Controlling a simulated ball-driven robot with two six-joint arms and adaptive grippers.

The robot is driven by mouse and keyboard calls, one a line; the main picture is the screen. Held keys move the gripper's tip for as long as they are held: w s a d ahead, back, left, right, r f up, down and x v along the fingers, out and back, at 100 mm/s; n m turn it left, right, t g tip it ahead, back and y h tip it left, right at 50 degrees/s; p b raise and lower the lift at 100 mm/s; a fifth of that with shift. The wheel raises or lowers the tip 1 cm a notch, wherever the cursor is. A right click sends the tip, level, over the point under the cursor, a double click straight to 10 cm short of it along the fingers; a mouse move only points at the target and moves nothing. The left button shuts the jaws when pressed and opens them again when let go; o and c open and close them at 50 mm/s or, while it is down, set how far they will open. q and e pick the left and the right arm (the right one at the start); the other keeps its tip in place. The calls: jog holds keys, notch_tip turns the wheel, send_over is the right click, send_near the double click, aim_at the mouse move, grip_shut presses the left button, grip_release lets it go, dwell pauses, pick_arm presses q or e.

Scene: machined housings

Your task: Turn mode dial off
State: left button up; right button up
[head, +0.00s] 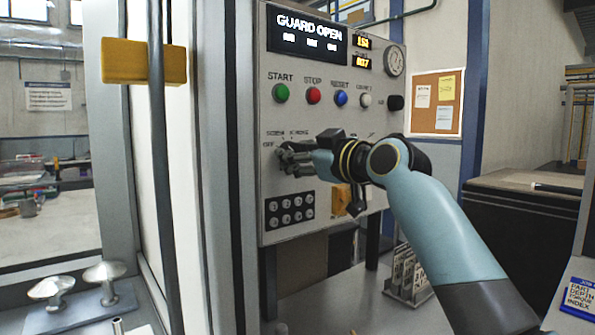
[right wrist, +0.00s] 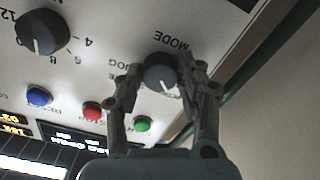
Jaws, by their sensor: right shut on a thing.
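The dark round mode dial (right wrist: 159,74) is between the two fingers of my right gripper (right wrist: 162,82) in the right wrist view. The gripper is shut on it, one finger on each side. A short pale pointer line shows on the dial, toward the picture's bottom. The labels MODE and JOG are beside it, upside down. In the head view my right gripper (head: 284,157) is at the panel's left side, beside the OFF lettering, and hides most of the dial. My left gripper is not in view.
On the control panel (head: 350,210) are green (head: 280,93), red (head: 313,95) and blue (head: 340,98) buttons above the gripper. A keypad (head: 290,210) is below. Another larger dial (right wrist: 42,32) is near. The display (head: 307,33) reads GUARD OPEN. A post (head: 158,200) stands left.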

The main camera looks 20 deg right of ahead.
jog(key=shift+n+b, duration=1.55)
jog(key=shift+n, duration=0.45)
jog(key=o, duration=1.2)
jog(key=shift+c, duration=0.2)
jog(key=v, duration=1.2)
